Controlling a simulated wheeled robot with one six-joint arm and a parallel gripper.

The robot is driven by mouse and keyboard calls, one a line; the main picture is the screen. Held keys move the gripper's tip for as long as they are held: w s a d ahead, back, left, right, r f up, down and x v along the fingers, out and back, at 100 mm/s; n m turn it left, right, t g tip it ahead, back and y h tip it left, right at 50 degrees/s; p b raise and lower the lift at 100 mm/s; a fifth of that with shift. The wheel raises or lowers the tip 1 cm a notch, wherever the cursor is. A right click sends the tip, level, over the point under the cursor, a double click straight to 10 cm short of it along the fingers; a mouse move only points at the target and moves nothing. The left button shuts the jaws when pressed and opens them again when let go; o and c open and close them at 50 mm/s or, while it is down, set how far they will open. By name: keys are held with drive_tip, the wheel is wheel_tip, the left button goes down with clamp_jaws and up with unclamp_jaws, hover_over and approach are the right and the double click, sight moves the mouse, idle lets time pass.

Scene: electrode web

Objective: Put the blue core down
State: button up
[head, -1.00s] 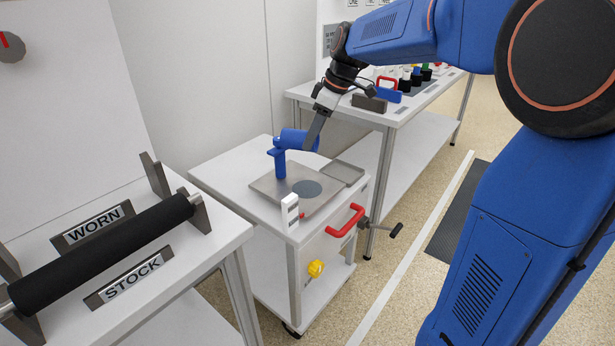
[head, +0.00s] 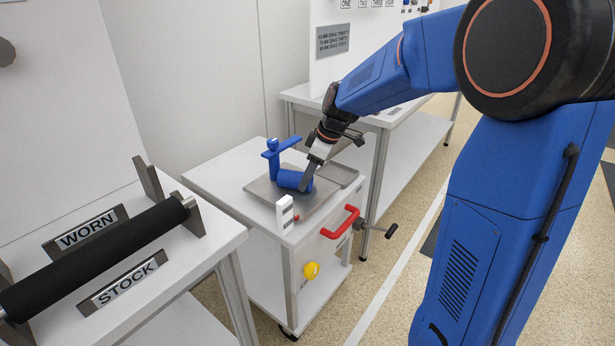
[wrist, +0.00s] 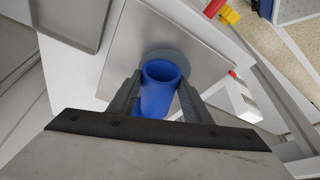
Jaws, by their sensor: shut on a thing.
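The blue core (head: 291,179) is a short hollow blue cylinder. In the head view it is low over the grey steel plate (head: 312,200) on the white cart, in front of a blue post with a crosspiece (head: 273,154). My gripper (head: 307,181) is shut on the core. In the wrist view the core (wrist: 160,88) stands between my two fingers, its open end showing, with a round grey disc (wrist: 172,55) partly behind it. I cannot tell whether the core touches the plate.
A small grey tray (head: 338,174) lies beside the plate. A black roll (head: 95,260) rests on the left bench. The long bench (head: 386,117) is behind.

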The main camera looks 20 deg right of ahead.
drive_tip(key=shift+f, duration=0.1)
drive_tip(key=o, duration=1.2)
drive_tip(key=shift+c, duration=0.2)
drive_tip(key=v, duration=1.2)
drive_tip(key=s+d+f+m+t+h, duration=0.1)
drive_tip(key=s+m, duration=0.3)
drive_tip(key=s, duration=0.6)
drive_tip(key=s+d+f+m+h, duration=0.1)
drive_tip(key=s+f+m, duration=0.2)
drive_tip(key=s, duration=0.8)
drive_tip(key=s+d+f+m+t+h, duration=0.1)
drive_tip(key=s+f+m, duration=0.2)
drive_tip(key=s, duration=0.7)
drive_tip(key=shift+s+f+m+t+h, duration=0.3)
drive_tip(key=shift+s+f+m, duration=0.05)
drive_tip(key=shift+m, duration=0.45)
drive_tip(key=shift+d, duration=0.1)
